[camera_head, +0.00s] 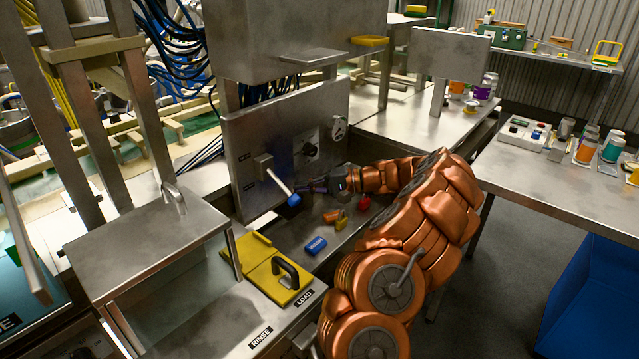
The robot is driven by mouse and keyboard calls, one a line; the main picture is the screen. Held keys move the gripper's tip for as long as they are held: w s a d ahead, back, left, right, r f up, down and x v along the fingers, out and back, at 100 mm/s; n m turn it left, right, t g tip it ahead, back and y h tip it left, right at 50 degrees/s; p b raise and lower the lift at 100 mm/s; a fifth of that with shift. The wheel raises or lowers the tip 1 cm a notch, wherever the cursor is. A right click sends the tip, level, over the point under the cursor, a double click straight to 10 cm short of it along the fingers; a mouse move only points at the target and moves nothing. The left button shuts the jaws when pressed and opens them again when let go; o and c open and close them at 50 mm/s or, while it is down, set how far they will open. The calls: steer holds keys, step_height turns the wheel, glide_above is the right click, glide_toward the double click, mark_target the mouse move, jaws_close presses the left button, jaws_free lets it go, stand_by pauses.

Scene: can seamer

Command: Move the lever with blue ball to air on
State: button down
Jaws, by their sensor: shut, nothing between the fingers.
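The lever with the blue ball (294,200) is on an upright metal panel (240,135). Its light rod runs from a grey block (264,166) down and right to the blue ball. My gripper (311,186) is just to the right of the ball, with its dark fingers pointing left toward the lever. The fingers are shut with nothing held. I cannot tell whether a fingertip touches the ball or rod. The small labels by the lever are too small to read.
A gauge (340,127) and a black knob (310,149) sit on the same panel. Below my gripper lie a blue block (315,245), a yellow padlock (341,221) and a red piece (364,203). A yellow plate (262,268) with a black handle is in front.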

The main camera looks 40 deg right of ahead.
mark_target(281, 186)
steer(key=shift+s+a+r+p, duration=0.15)
steer(key=shift+s+a+p, duration=0.05)
steer(key=shift+s+a, duration=0.5)
steer(key=shift+s+a+r+p, duration=0.1)
steer(key=shift+s+a+p, duration=0.1)
steer(key=shift+s+a, duration=0.45)
steer(key=shift+a+r, duration=0.1)
